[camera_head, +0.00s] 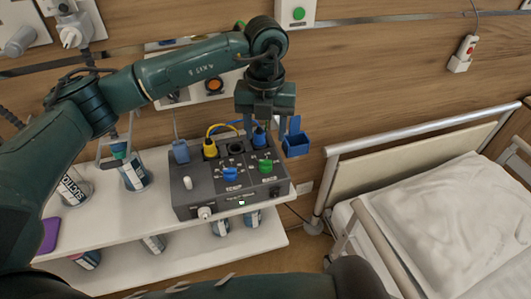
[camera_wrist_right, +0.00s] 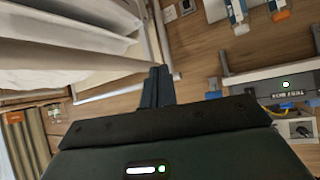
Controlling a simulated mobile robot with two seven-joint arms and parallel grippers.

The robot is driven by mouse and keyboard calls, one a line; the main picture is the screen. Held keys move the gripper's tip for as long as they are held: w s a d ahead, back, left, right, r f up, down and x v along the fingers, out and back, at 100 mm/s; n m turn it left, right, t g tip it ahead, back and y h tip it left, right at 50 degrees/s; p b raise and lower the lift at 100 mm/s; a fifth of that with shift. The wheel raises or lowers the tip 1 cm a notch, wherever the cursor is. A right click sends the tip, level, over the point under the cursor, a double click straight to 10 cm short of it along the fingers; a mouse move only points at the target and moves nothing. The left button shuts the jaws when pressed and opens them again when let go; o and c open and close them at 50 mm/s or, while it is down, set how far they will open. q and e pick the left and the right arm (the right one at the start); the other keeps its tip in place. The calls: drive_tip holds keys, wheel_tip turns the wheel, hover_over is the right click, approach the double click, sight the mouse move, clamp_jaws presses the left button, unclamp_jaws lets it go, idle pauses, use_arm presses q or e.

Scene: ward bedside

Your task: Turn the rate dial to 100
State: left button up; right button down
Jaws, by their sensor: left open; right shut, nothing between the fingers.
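A dark grey control box (camera_head: 190,203) stands on the white shelf in the head view. Its sloped face carries a blue knob (camera_head: 231,173) and a green knob (camera_head: 265,166). The labels are too small to read, so I cannot tell which is the rate dial. My left gripper (camera_head: 265,125) points down, open, above the back right of the box, around or just behind a blue plug (camera_head: 259,140). My right gripper (camera_wrist_right: 158,86) is shut and empty in the right wrist view, away from the box.
A yellow plug (camera_head: 209,148) and a blue connector (camera_head: 180,152) stand at the box's back left. A small open blue bin (camera_head: 296,145) is at its back right. Suction jars (camera_head: 134,174) stand left. A bed (camera_head: 430,210) with a metal rail is on the right.

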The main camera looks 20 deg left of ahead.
sight(266, 160)
use_arm(q)
wheel_tip(266, 160, down, 9)
drive_tip(key=shift+f+p, duration=0.1)
drive_tip(key=shift+p, duration=0.6)
drive_tip(key=shift+c, duration=0.4)
drive_tip(key=c, duration=0.9)
